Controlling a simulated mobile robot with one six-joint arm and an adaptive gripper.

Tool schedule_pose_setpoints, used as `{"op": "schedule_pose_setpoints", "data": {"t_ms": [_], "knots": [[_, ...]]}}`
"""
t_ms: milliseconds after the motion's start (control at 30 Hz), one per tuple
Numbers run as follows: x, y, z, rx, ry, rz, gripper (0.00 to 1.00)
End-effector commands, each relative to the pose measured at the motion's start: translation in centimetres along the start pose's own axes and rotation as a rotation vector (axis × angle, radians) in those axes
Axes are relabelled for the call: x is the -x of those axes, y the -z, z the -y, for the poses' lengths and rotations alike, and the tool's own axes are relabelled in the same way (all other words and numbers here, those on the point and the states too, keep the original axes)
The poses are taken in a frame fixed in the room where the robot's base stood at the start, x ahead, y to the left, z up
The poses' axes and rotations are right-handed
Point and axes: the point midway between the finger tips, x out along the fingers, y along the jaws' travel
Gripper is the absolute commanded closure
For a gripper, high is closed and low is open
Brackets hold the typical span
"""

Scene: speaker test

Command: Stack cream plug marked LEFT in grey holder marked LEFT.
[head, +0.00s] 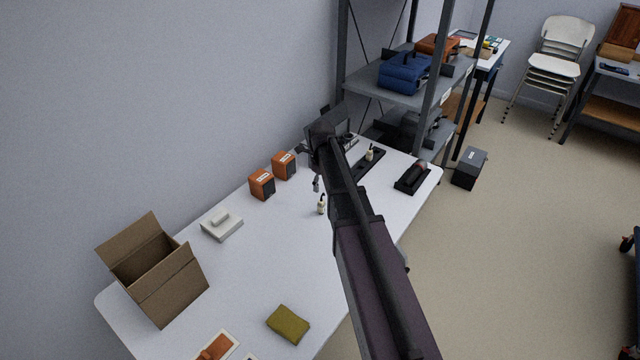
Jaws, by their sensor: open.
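A small cream plug (321,207) with a dark top stands upright on the white table, just below my gripper (316,183) in the picture. A second cream piece (369,155) sits at a long dark holder (368,168) farther back, partly behind my arm. Markings on the plugs and holder are too small to read, so I cannot tell which is LEFT. My gripper is open. It is mostly hidden by my dark arm, and only a small grey part shows. It looks close to the near plug, but I cannot tell whether they touch.
Two orange speakers (262,185) stand along the wall side, near a white box (222,224) and an open cardboard box (155,270). A black tray (412,180) lies right of my arm. An olive cloth (288,324) lies in front. Grey shelving (385,85) rises behind the table.

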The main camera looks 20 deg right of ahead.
Motion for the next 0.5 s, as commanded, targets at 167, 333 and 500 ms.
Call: {"op": "schedule_pose_setpoints", "data": {"t_ms": [167, 333, 500], "knots": [[1.7, 0.0, 0.0, 0.000, 0.000, 0.000, 0.33], [2.4, 0.0, 0.0, 0.000, 0.000, 0.000, 0.33], [2.5, 0.0, 0.0, 0.000, 0.000, 0.000, 0.33]]}}
